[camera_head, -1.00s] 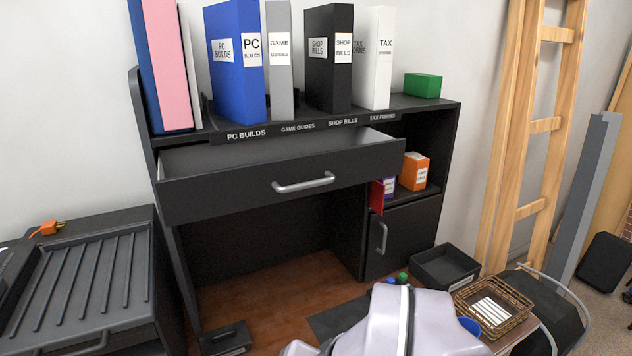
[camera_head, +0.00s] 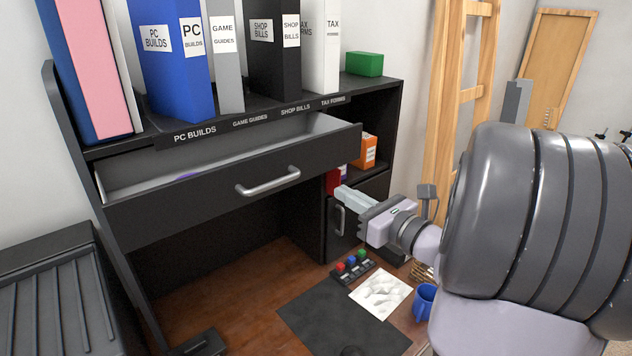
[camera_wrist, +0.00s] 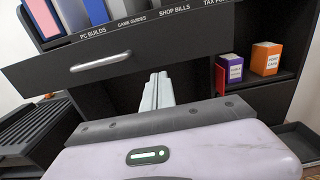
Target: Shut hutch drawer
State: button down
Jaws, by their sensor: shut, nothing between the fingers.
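The black hutch drawer (camera_head: 230,190) is pulled out from under the binder shelf, with its pale interior showing. Its silver bar handle (camera_head: 268,181) sits on the middle of the front. In the wrist view the drawer front (camera_wrist: 70,66) spans the upper left, with its handle (camera_wrist: 100,61) left of my fingers. My gripper (camera_head: 343,194) is shut and empty, in front of the hutch, to the right of the handle and a little lower. In the wrist view my gripper (camera_wrist: 157,78) points toward the hutch, apart from the handle.
Binders, a blue one (camera_head: 170,60) among them, stand on the hutch top with a green box (camera_head: 365,64). An orange box (camera_head: 364,152) sits in the right cubby above a cabinet door. A dark mat (camera_head: 335,318), paper (camera_head: 382,292) and blue mug (camera_head: 424,302) lie on the desk below.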

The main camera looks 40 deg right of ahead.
aim_at(312, 174)
jog(key=w+b, duration=0.1)
jog(key=w, duration=0.7)
jog(key=shift+a, duration=0.15)
jog(key=shift+w, duration=0.1)
